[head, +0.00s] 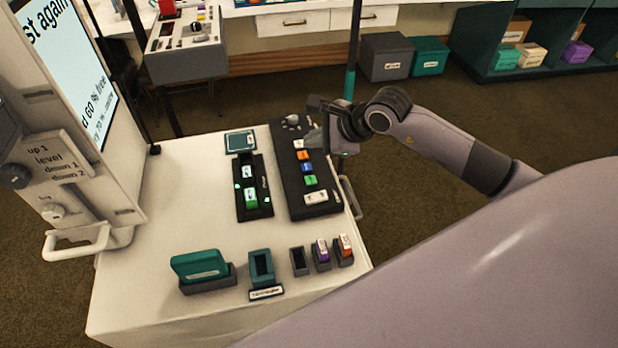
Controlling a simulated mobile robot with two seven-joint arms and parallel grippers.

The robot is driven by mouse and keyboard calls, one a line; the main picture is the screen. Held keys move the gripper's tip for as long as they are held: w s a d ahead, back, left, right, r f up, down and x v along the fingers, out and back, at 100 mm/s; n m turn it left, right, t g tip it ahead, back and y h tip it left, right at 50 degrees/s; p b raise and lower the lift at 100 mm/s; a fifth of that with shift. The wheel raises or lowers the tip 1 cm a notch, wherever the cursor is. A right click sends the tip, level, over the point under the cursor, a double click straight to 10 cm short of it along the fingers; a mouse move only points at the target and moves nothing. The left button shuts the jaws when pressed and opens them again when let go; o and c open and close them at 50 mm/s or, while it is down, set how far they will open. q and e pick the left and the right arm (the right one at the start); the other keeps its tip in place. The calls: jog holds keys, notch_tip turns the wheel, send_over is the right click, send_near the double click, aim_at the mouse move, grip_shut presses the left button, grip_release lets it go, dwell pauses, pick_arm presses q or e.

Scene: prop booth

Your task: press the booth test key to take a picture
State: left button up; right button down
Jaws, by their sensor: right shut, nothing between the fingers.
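A black key panel (322,211) lies on the white table (190,215). It carries a column of small keys: white (299,144), orange (303,155), blue (307,167) and green (311,180), with a wider white key (316,197) at the near end. Their labels are too small to read, so I cannot tell which is the booth test key. My right gripper (314,136) is shut and empty at the panel's far end, close to the white key. I cannot tell whether it touches the panel. My left gripper is out of view.
A second black panel (241,208) with green blocks lies left of the key panel. A teal case (199,264), an empty teal holder (262,268) and small stamp blocks (345,244) stand along the front. A screen booth (75,75) stands at left.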

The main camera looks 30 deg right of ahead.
jog(key=shift+f, duration=0.1)
jog(key=b, duration=0.4)
send_over(314, 181)
notch_tip(314, 181, down, 8)
jog(key=shift+r, duration=0.2)
jog(key=shift+f+b, duration=0.3)
jog(key=shift+f, duration=0.25)
dwell(1.4)
jog(key=shift+f+b, duration=0.4)
jog(key=shift+b, duration=0.1)
jog(key=shift+f+b, duration=0.4)
dwell(0.4)
jog(key=shift+s+r, duration=0.1)
jog(key=shift+r+p, duration=0.5)
jog(key=shift+r, duration=0.25)
